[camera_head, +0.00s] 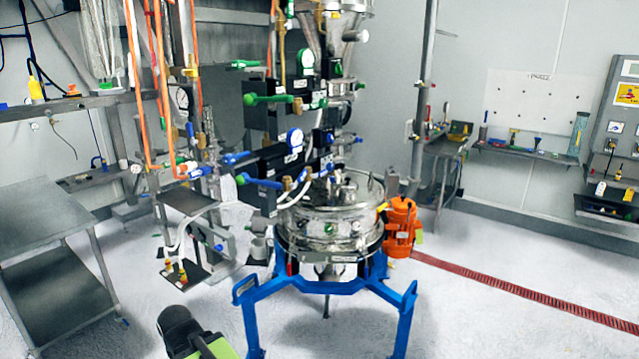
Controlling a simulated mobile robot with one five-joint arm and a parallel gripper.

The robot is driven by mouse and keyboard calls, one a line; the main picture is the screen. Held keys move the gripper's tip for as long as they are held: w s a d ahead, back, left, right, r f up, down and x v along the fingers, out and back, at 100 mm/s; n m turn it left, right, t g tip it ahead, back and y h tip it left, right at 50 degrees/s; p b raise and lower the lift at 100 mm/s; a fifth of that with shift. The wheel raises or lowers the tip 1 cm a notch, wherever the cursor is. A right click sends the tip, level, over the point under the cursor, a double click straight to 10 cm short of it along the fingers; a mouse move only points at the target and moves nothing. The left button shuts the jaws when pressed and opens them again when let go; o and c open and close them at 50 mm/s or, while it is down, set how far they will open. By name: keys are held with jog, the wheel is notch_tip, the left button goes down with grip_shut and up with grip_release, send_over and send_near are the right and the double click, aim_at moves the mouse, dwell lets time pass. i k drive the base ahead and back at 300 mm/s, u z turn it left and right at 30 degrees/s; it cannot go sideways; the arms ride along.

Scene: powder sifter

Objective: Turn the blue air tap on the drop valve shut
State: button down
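Several blue tap handles show on the pipework left of and above the steel sifter (335,215). One upper blue handle (237,157) sticks out to the left from a black block. A smaller blue handle (200,172) sits further left by the orange hoses. I cannot tell from this view which one belongs to the drop valve, or its exact turn. My gripper's fingers are not in view; a dark and green part at the bottom edge appears to be mine.
A blue stand (325,287) holds the sifter, with an orange motor (401,228) at its right. A steel table (52,220) stands at left. A small black shelf (187,273) juts out left of the sifter. The floor in front and right is clear.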

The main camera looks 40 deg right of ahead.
aim_at(300, 178)
jog(key=k, duration=0.9)
jog(key=z, duration=0.5)
jog(key=i, duration=1.5)
jog(key=u, duration=0.25)
